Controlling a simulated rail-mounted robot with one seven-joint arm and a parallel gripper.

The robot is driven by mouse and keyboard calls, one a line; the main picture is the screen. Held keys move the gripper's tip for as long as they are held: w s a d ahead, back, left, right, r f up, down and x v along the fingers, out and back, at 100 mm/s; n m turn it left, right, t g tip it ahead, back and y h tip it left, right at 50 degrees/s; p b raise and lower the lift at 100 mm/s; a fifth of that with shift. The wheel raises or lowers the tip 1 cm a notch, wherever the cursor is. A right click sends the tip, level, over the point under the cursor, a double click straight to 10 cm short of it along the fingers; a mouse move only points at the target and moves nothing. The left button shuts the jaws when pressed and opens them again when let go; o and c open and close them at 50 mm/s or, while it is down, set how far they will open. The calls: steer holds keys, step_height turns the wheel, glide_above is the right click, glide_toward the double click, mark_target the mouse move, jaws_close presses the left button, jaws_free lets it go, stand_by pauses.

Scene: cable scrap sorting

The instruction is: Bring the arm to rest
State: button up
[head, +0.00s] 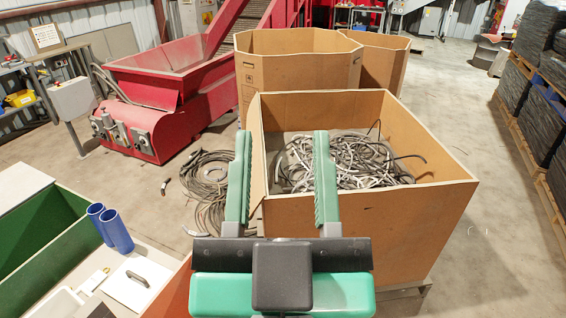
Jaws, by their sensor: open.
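My gripper (281,172) is in the lower middle of the head view, with two green ridged fingers spread wide apart. It is open, and nothing shows between the fingers except the box and cables behind. A large open cardboard box (430,222) stands beyond and to the right of it. A tangle of grey and black cables (360,160) lies inside that box. My fingers cover part of its left wall and front edge. I cannot tell how high the gripper is above the box.
Loose coiled cables (205,180) lie on the floor left of the box. A red machine (160,85) and an octagonal cardboard box (295,70) stand behind. A green-lined bin (45,240) and two blue cylinders (118,231) are at lower left. Wrapped pallets (520,90) line the right; floor there is clear.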

steer(key=shift+s+r+t, duration=0.3)
steer(key=shift+s+r, duration=0.55)
step_height(320, 180, up, 27)
steer(key=p, duration=2.7)
steer(key=shift+r, duration=0.1)
